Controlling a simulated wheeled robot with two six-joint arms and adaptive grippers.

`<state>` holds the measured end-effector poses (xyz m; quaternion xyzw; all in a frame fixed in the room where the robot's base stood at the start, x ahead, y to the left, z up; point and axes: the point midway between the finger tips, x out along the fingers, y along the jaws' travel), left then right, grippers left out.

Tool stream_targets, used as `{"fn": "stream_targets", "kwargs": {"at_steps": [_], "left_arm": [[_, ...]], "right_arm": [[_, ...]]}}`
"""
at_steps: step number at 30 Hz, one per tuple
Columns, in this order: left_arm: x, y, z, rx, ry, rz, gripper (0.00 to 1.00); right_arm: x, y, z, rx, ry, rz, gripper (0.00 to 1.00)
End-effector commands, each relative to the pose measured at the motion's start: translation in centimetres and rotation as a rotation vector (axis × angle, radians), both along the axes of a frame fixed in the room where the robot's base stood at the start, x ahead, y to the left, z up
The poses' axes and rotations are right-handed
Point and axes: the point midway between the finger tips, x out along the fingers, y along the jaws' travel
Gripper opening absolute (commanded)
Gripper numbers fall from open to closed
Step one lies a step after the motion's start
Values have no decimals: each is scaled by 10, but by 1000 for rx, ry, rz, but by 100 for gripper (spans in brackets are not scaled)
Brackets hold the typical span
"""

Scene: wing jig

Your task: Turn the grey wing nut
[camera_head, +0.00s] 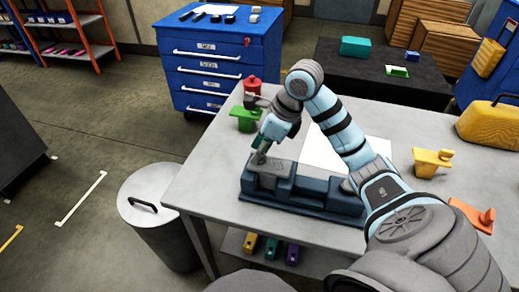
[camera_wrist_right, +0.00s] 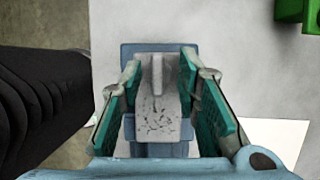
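A dark blue jig block (camera_head: 315,197) with a grey top plate (camera_head: 285,167) sits on the near left part of the table. In the right wrist view a narrow grey upright fin, which looks like the wing nut (camera_wrist_right: 157,73), stands on the plate. My right gripper (camera_head: 259,154) is over the left end of the jig. In the wrist view its teal finger pads (camera_wrist_right: 161,68) are apart, one on each side of the fin, with a gap on both sides. I cannot tell how far down the fingertips reach. My left gripper is not in view.
On the grey table (camera_head: 208,175) are a green piece (camera_head: 244,120), a red item (camera_head: 252,85), a yellow piece (camera_head: 431,162), an orange piece (camera_head: 474,214), a yellow case (camera_head: 488,126) and a white sheet (camera_head: 321,153). A lidded bin (camera_head: 160,215) stands left of the table.

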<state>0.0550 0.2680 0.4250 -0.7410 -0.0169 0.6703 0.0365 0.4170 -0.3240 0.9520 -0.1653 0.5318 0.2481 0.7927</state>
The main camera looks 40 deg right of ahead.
Motion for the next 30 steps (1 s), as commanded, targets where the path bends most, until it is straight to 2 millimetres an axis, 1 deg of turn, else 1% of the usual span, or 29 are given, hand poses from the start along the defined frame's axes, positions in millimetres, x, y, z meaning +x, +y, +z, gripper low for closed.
{"fn": "stream_targets", "kwargs": {"at_steps": [7,12,13,23,30], "left_arm": [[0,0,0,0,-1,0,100],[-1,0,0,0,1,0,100],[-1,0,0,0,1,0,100],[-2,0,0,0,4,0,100],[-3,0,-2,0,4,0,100]], "right_arm": [[1,1,-2,0,0,1,30],[1,1,-1,1,-1,1,3],[1,1,-1,1,-1,1,0],[1,1,-1,0,-1,14,0],[2,0,-1,1,-2,97,0]]}}
